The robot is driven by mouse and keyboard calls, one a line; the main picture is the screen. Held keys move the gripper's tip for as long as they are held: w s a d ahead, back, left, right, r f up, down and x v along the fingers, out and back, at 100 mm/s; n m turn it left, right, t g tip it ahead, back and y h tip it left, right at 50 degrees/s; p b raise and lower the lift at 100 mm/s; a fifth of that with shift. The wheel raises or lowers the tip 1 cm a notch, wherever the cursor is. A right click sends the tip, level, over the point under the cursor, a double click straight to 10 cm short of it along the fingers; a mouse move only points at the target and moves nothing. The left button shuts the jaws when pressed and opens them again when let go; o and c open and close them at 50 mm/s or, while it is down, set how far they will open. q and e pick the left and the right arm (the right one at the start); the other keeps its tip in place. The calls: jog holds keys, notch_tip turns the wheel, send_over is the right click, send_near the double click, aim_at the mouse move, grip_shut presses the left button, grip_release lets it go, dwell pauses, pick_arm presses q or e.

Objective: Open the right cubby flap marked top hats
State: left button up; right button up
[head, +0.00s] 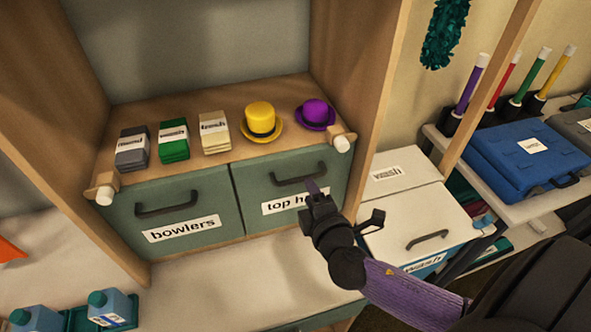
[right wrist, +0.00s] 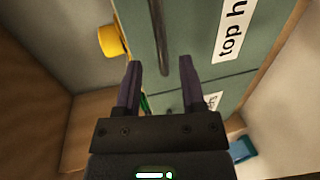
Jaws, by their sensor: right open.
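The right cubby flap (head: 250,188) is green and closed, on the right under the hat shelf. Its white label (head: 278,206) reads "top h", with the rest hidden behind my right gripper. The flap's dark bar handle (head: 290,180) is near its upper edge. My right gripper (head: 314,187) is open and empty, in front of the flap by the handle and label. In the right wrist view, the handle (right wrist: 158,35) runs up the picture, its lower end appearing between the fingertips (right wrist: 161,64). I cannot tell whether they touch. My left gripper is not in view.
The closed bowlers flap (head: 220,210) is directly left. Above, the wooden shelf (head: 237,161) holds folded cloths, a yellow hat (head: 262,118) and a purple hat (head: 316,113). A wooden side panel (head: 375,100) and white bin (head: 420,215) are on the right.

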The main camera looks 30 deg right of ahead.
aim_at(302, 177)
jog(key=x, duration=0.6)
grip_shut()
dwell(0.3)
jog(key=shift+f, duration=0.1)
dwell(0.8)
